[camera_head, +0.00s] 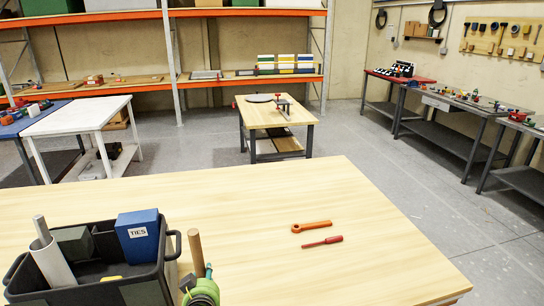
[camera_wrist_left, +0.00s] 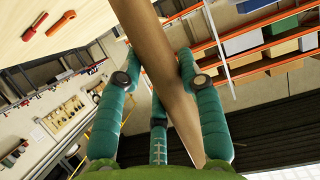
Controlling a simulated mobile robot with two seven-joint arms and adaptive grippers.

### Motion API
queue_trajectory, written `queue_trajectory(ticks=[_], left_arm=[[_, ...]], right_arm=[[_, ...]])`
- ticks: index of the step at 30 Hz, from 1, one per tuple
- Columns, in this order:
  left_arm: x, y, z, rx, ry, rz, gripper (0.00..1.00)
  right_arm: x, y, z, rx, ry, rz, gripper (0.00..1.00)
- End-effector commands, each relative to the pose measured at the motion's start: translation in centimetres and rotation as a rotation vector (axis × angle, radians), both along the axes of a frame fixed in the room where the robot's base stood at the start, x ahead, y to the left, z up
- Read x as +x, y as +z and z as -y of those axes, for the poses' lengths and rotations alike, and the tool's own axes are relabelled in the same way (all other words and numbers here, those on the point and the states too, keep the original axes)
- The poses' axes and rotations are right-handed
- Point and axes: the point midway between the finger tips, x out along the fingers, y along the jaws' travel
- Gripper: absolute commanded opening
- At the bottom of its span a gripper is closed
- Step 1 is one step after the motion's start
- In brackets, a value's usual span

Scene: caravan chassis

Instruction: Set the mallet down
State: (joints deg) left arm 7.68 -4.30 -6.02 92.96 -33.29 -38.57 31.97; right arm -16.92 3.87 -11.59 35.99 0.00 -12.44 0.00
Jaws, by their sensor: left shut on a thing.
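My left gripper (camera_head: 204,286) shows at the bottom of the head view, just right of the black tote. Its green fingers are shut on the mallet's brown wooden handle (camera_head: 195,252), which stands nearly upright in the head view. In the left wrist view the handle (camera_wrist_left: 155,50) runs between the green fingers (camera_wrist_left: 158,80). The mallet's head cannot be made out in either view. The light wood tabletop (camera_head: 330,225) lies beyond and to the right of the gripper. My right gripper is not in view.
The black tote (camera_head: 150,284) at the left holds a blue box marked TIES (camera_head: 138,236) and a pale tube (camera_head: 50,260). An orange wrench (camera_head: 311,226) and a red-handled tool (camera_head: 322,242) lie on the right half of the tabletop. The tabletop's middle is clear.

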Motion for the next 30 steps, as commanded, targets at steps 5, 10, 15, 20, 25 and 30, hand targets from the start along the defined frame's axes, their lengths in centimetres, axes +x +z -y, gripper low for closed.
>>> queue_trajectory(ticks=[5, 10, 15, 20, 25, 30], left_arm=[[-2.8, -3.4, -3.8, 0.006, -0.066, 0.004, 0.00], [-4.9, -3.8, -5.0, 0.009, -0.189, 0.005, 0.00], [-7.0, -3.2, -5.0, 0.010, -0.340, 0.005, 0.00], [-9.4, -2.0, -4.1, 0.010, -0.516, 0.005, 0.00], [-12.9, 0.0, -2.1, 0.014, -0.756, 0.003, 0.00], [-17.0, 2.1, 0.3, 0.015, -0.996, 0.001, 0.00]], right_arm=[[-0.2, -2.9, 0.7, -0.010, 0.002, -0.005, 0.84], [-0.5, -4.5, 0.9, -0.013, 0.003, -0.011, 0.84], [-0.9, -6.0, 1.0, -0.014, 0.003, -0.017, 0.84], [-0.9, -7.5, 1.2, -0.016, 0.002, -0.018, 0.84], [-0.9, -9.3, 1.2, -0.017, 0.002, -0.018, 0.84], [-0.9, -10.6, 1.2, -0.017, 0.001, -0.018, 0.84]])
